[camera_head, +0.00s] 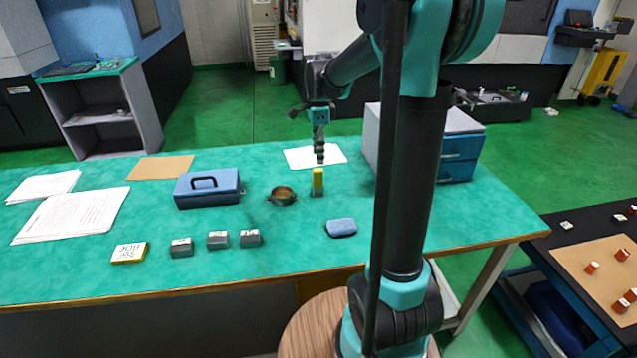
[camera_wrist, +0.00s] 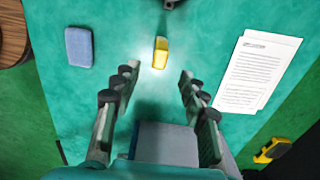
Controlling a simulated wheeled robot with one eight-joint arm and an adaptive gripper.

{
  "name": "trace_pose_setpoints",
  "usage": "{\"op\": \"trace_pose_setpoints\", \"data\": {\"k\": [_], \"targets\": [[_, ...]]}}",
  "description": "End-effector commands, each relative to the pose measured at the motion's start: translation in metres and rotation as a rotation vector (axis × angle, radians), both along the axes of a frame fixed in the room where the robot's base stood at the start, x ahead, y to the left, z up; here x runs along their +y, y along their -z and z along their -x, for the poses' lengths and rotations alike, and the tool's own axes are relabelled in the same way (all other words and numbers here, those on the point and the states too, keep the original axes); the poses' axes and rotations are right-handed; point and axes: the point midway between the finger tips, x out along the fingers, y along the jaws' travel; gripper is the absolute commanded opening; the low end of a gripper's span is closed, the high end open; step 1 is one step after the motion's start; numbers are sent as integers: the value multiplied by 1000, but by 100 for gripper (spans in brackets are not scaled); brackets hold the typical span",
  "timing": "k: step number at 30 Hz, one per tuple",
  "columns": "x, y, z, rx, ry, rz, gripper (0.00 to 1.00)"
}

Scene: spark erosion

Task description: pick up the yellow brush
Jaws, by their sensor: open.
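The yellow brush (camera_head: 318,178) is a small yellow block with a greyish lower end, on the green table right of the round metal bowl. It also shows in the wrist view (camera_wrist: 160,55), at upper middle. I cannot tell surely whether it stands or lies. My gripper (camera_head: 319,157) points down above and just behind the brush in the head view. In the wrist view my gripper (camera_wrist: 156,76) has its two fingers wide apart with nothing between them. The brush appears a little beyond the fingertips, near the midline between them, and not touched.
The metal bowl (camera_head: 282,196) stands close left of the brush. A blue sponge (camera_head: 341,228) lies in front. White paper (camera_head: 330,154) lies behind, a drawer unit (camera_head: 460,147) stands right, and a blue box (camera_head: 207,189) left. Small grey blocks (camera_head: 218,240) line the front.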

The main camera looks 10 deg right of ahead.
Motion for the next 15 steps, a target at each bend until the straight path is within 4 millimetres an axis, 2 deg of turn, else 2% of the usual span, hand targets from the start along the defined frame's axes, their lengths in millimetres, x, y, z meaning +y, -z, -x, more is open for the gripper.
{"op": "trace_pose_setpoints", "data": {"k": [3, 9, 15], "targets": [[0, 25, 0, 0, -1, 0, 43], [0, 62, 0, -1, -1, 0, 43], [0, 81, 0, -1, -1, 0, 43]]}}
